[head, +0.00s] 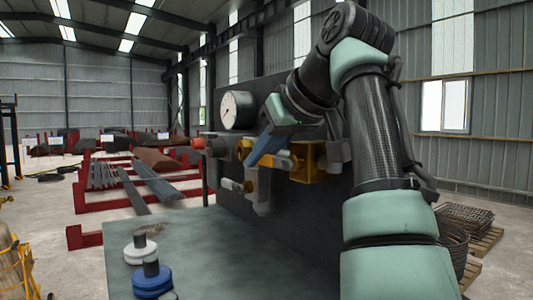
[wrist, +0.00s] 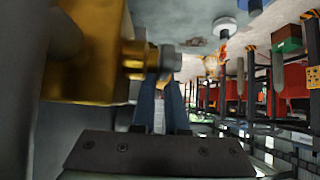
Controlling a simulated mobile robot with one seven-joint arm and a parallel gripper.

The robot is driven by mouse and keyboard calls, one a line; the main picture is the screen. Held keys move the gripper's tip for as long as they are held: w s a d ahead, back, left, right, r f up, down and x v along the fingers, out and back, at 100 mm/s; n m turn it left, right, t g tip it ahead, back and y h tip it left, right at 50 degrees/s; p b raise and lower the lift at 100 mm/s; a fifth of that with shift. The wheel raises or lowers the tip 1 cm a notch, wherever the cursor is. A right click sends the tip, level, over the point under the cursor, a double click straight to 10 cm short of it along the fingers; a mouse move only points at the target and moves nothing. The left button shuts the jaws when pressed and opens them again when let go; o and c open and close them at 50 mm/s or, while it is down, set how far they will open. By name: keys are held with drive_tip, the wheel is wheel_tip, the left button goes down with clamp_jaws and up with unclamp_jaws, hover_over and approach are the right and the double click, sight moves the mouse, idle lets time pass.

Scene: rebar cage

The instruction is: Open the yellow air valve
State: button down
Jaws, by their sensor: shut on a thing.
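The yellow air valve (head: 308,161) is a brass-yellow block on the dark upright panel, with grey and reddish fittings beside it. In the wrist view the yellow block (wrist: 88,50) fills the upper left, and a short yellow stem with a grey rounded end sticks out to the right. My gripper (head: 256,158) reaches the valve from the upper right. Its blue fingers (wrist: 160,82) are closed around the small grey end part of the valve. The fingers and arm hide part of the valve, so I cannot tell the handle's exact angle.
A round white gauge (head: 237,110) sits on the panel above left. Red racks (head: 105,205) stand farther left.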

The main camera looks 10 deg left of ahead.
drive_tip(key=c, duration=1)
unclamp_jaws()
drive_tip(key=shift+o, duration=0.3)
drive_tip(key=shift+s+a, duration=0.1)
